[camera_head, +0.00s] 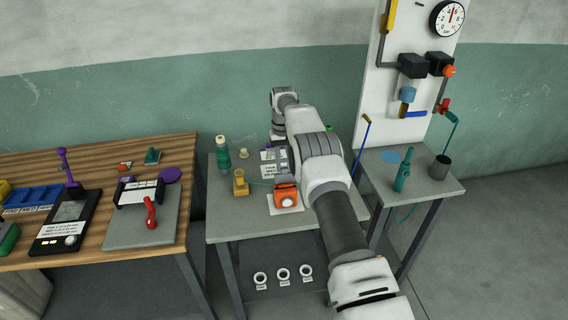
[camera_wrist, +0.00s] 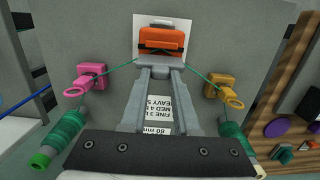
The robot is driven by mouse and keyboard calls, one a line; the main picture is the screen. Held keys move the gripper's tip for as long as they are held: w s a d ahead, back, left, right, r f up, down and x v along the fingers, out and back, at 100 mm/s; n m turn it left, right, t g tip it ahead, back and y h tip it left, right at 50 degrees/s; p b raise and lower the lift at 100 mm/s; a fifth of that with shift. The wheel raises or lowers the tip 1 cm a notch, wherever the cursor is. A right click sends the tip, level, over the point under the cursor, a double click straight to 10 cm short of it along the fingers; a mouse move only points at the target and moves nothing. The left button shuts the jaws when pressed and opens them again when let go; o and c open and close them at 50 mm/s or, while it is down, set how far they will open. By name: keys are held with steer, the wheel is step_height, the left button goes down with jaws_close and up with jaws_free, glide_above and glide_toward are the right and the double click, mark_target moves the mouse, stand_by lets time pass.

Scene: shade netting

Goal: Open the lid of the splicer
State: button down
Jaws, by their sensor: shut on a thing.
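The splicer (camera_head: 286,198) is a small orange device on a white sheet on the middle grey table. In the wrist view the splicer (camera_wrist: 161,38) is at top centre, with a dark band across it. My gripper (camera_wrist: 160,66) reaches to the splicer's near edge, its fingers close together and shut on the lid there. The fingertips hide part of that edge, and I cannot tell how far the lid is raised. In the head view my arm partly hides the gripper. A green thread (camera_wrist: 205,75) runs from both sides to the splicer.
A pink guide (camera_wrist: 92,76) and a yellow guide (camera_wrist: 224,88) flank the splicer, with green spools (camera_wrist: 66,131) nearby. A printed card (camera_wrist: 158,115) lies under my fingers. A wooden bench (camera_head: 100,262) stands left, and a gauge panel (camera_head: 405,90) right.

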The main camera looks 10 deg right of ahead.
steer(key=shift+f, duration=0.15)
stand_by(0.3)
steer(key=c, duration=0.6)
jaws_free()
steer(key=shift+c, duration=0.2)
